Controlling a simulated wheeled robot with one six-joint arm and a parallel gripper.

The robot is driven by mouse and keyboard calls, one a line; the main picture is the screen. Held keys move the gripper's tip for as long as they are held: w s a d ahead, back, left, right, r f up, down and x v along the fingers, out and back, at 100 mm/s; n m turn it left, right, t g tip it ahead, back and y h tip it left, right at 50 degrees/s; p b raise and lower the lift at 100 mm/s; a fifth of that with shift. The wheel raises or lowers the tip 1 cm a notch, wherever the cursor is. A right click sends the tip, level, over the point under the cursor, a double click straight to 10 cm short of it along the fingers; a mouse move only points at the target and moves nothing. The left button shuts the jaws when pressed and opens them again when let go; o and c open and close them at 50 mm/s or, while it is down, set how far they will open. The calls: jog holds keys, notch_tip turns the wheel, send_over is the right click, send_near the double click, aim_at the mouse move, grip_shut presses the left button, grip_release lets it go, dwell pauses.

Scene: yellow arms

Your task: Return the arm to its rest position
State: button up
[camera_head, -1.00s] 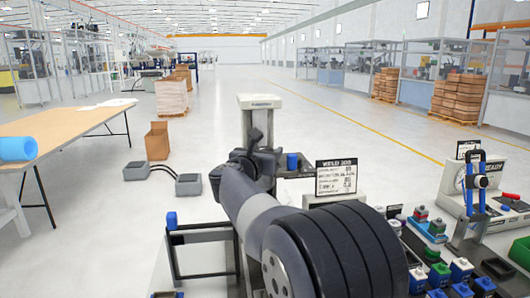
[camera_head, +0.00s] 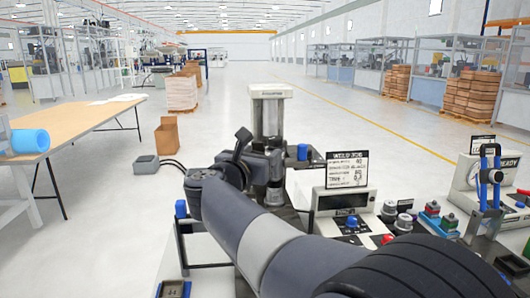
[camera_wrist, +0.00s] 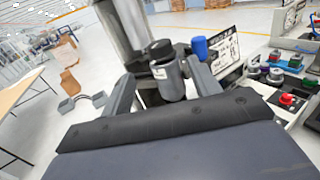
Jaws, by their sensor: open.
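My gripper (camera_head: 262,165) is at the end of my grey arm, left of the middle in the head view, in front of a pale column (camera_head: 269,92). In the wrist view my gripper (camera_wrist: 160,67) has its two dark fingers spread apart. A dark grey cylinder with a black cap (camera_wrist: 170,83) shows between the fingers; I cannot tell whether they touch it. My arm reaches from the bottom right of the head view toward the column and hides part of the station.
A sign (camera_head: 346,170) stands on a white unit with a display, right of my gripper. Beyond it are a gauge unit (camera_head: 466,175) and small coloured parts. A wooden-topped table (camera_head: 85,122), cardboard box (camera_head: 167,134) and grey pedal box (camera_head: 146,165) are left. The central floor is clear.

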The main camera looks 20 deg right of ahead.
aim_at(272, 143)
dwell(0.4)
jog(key=p+x, duration=0.2)
jog(key=x, duration=0.8)
jog(key=shift+w+d, duration=0.15)
jog(key=shift+d, duration=0.1)
jog(key=shift+w, duration=0.1)
jog(key=shift+n+t+y, duration=0.3)
jog(key=shift+y, duration=0.1)
jog(key=shift+a+f+h, duration=0.1)
jog(key=shift+h, duration=0.2)
